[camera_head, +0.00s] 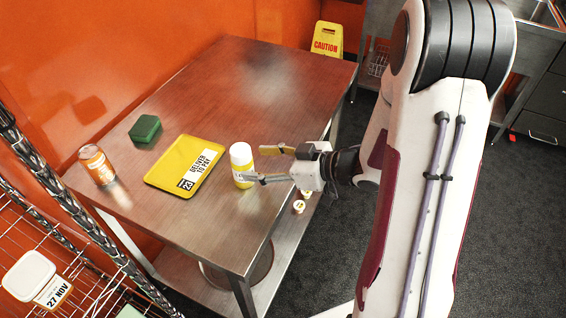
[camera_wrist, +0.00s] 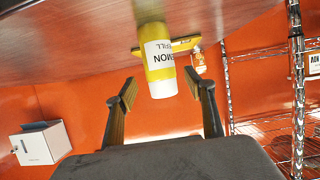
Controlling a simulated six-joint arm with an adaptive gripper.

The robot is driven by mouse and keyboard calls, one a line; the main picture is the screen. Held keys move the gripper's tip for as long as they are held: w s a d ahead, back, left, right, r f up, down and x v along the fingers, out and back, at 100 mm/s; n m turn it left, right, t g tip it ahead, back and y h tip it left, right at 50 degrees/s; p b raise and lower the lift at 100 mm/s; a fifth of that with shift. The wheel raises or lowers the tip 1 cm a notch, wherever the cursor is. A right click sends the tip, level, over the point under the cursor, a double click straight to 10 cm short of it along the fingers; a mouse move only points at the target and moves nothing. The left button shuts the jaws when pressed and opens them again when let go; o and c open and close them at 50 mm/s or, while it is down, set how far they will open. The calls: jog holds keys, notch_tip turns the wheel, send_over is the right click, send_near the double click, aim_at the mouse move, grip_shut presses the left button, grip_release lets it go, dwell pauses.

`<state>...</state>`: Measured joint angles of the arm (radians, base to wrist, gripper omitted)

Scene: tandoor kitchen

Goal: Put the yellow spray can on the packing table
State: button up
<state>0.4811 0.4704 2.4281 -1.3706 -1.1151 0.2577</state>
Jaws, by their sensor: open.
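The yellow spray can (camera_head: 241,166) has a white top and a white label. It stands upright near the right edge of a brown metal-topped table (camera_head: 215,85); no sign shows whether this is the packing table. In the wrist view the can (camera_wrist: 158,60) appears upside down, between and beyond the fingertips. My gripper (camera_head: 257,164) is open at the can's right side, with one finger on the far side and one on the near side. The wrist view shows gaps between both fingers (camera_wrist: 160,90) and the can.
A yellow tray (camera_head: 160,180) with a "deliver to" label lies left of the can. The table's far part is clear. A wire rack (camera_head: 75,250) stands at the lower left.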

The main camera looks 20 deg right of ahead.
jog(key=v, duration=0.6)
dwell(0.3)
dwell(0.5)
jog(key=w+d+r+m+t+h, duration=0.2)
jog(key=w+d+r+h, duration=0.3)
jog(key=d+h, duration=0.2)
jog(key=s+d+r+m+g+h, duration=0.1)
jog(key=s+d+r+m+h, duration=0.2)
jog(key=s+r+h, duration=0.25)
jog(key=s+a+m+g+y, duration=0.1)
jog(key=s+a+m+g, duration=0.1)
jog(key=s+a, duration=0.4)
jog(key=s+a+r+m+g+y, duration=0.1)
jog(key=s+a, duration=0.5)
jog(key=s, duration=0.8)
jog(key=shift+r+m+g+y, duration=0.2)
jog(key=shift+m+g+y, duration=0.35)
jog(key=shift+g, duration=0.35)
